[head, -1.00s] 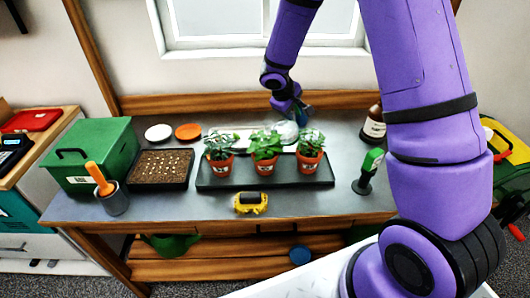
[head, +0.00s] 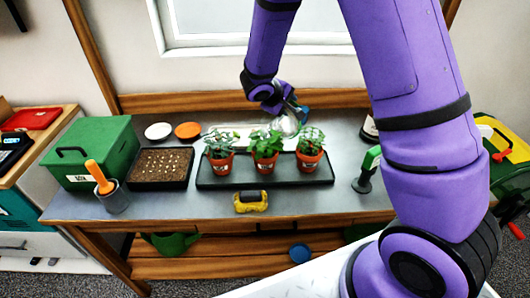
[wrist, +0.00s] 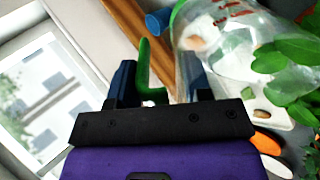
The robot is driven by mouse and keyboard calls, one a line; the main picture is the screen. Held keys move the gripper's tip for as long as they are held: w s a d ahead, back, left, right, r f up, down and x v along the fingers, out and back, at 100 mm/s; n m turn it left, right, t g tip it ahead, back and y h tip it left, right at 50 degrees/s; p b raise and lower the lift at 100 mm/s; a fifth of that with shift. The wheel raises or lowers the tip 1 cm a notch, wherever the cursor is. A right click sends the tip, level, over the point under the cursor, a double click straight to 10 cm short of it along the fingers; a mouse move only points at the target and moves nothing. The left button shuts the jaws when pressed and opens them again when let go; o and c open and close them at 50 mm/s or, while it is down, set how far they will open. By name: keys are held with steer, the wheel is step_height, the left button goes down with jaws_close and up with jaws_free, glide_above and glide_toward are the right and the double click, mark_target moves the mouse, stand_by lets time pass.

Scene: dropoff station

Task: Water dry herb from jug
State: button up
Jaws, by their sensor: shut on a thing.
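My gripper (wrist: 158,82) is shut on the green handle (wrist: 146,75) of a clear jug (wrist: 232,45) with red markings. In the head view my gripper (head: 298,108) and the jug (head: 285,125) are behind the potted herbs, near the right one; the jug's exact tilt is hard to tell. Three herbs in terracotta pots stand in a row on a black tray (head: 208,184): left herb (head: 220,145), middle herb (head: 265,145), right herb (head: 310,140). The left one looks paler. Green leaves (wrist: 298,50) overlap the jug in the wrist view.
A seed tray (head: 160,168), green box (head: 92,150) and pot with an orange-handled tool (head: 113,198) stand left. A yellow object (head: 251,201) lies in front. White and orange discs (head: 188,131) lie behind.

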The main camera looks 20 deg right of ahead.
mark_target(284, 121)
steer(key=shift+a+h+p, duration=0.3)
steer(key=shift+p, duration=0.4)
stand_by(0.3)
steer(key=shift+s+a+r+t+h, duration=0.2)
steer(key=shift+a+t+h, duration=0.1)
steer(key=shift+t, duration=0.1)
steer(key=shift+w+d+p, duration=0.15)
steer(key=shift+d+p, duration=0.15)
steer(key=shift+p, duration=0.15)
steer(key=shift+w+d+r+p, duration=0.1)
steer(key=shift+d+r+p, duration=0.05)
steer(key=shift+p, duration=0.35)
stand_by(0.6)
steer(key=shift+w+d+f, duration=0.1)
steer(key=shift+d+f, duration=0.1)
steer(key=shift+d, duration=0.1)
steer(key=shift+w+d+g+y, duration=0.3)
steer(key=shift+d+g+y, duration=0.3)
steer(key=shift+y, duration=0.4)
steer(key=shift+w+d+f+g+y, duration=0.15)
steer(key=shift+d+f+y, duration=0.05)
steer(key=shift+f+y, duration=0.2)
steer(key=shift+w+d+f+g+y, duration=0.2)
steer(key=shift+f+y, duration=0.1)
steer(key=shift+f, duration=0.1)
steer(key=shift+w+d+f+y+b, duration=0.15)
steer(key=shift+d+f+y+b, duration=0.2)
steer(key=shift+d+f+y, duration=0.2)
